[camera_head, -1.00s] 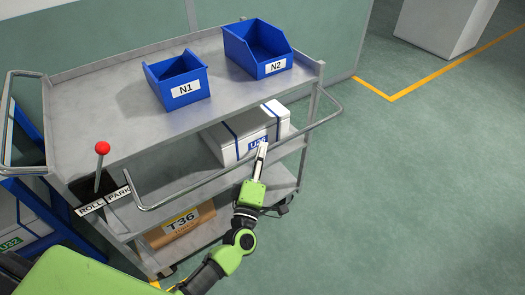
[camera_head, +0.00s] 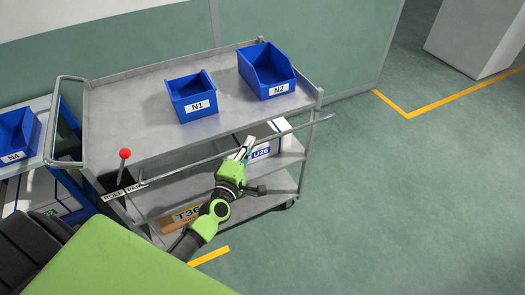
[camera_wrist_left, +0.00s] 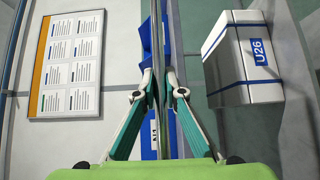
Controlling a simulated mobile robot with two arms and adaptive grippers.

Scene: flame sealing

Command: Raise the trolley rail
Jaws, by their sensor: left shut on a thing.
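The trolley rail (camera_head: 190,167) is a grey metal bar along the front of the grey trolley (camera_head: 135,105), a little out from and below the top deck's front edge. My left gripper (camera_head: 247,144) is shut on the rail near its middle. In the left wrist view the rail runs upright between the green-edged fingers of the gripper (camera_wrist_left: 156,92), which close on it from both sides. My left forearm hides part of the lower shelves. My right gripper is not in view.
Blue bins N1 (camera_head: 190,95) and N2 (camera_head: 267,70) stand on the top deck. A white box U26 (camera_head: 262,152) sits on the middle shelf, a brown box T36 (camera_head: 172,222) lower. A red-knobbed lever (camera_head: 124,154) stands at the left corner. The floor to the right is clear.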

